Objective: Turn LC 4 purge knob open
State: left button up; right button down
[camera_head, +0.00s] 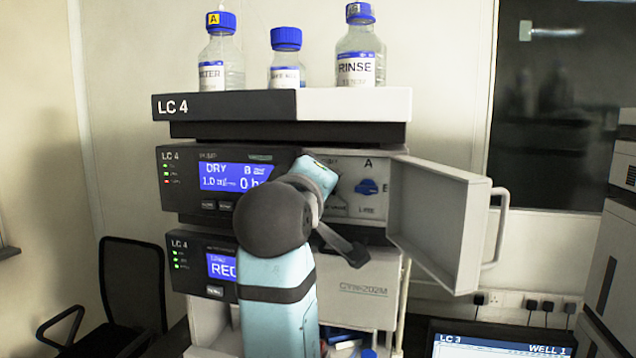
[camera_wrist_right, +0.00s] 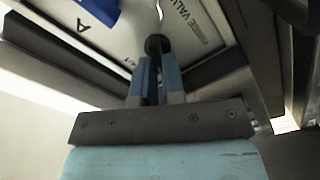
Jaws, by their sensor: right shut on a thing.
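The LC 4 stack (camera_head: 225,106) stands ahead with its pump module door (camera_head: 437,222) swung open to the right. In the wrist view, my right gripper (camera_wrist_right: 158,62) has its two blue fingers closed around a dark round knob (camera_wrist_right: 157,44) beside the printed words "PURGE VALVE" (camera_wrist_right: 196,20). In the head view, my right arm (camera_head: 275,280) reaches up to the open compartment and hides this knob and the fingers. A blue selector knob (camera_head: 368,187) sits to the right, below the letter A; it also shows in the wrist view (camera_wrist_right: 92,8). My left gripper is out of view.
Three blue-capped bottles stand on top: one left (camera_head: 221,60), one middle (camera_head: 286,62), one labelled RINSE (camera_head: 360,55). The pump screen (camera_head: 228,177) reads DRY. The door handle (camera_head: 501,225) juts out right. A chair (camera_head: 132,285) stands lower left, an LC 3 monitor (camera_head: 495,347) lower right.

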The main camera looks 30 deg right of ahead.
jog(key=n, duration=0.6)
jog(key=shift+f, duration=0.25)
dwell(0.3)
jog(key=c, duration=1.2)
grip_release()
jog(key=shift+w+f, duration=0.1)
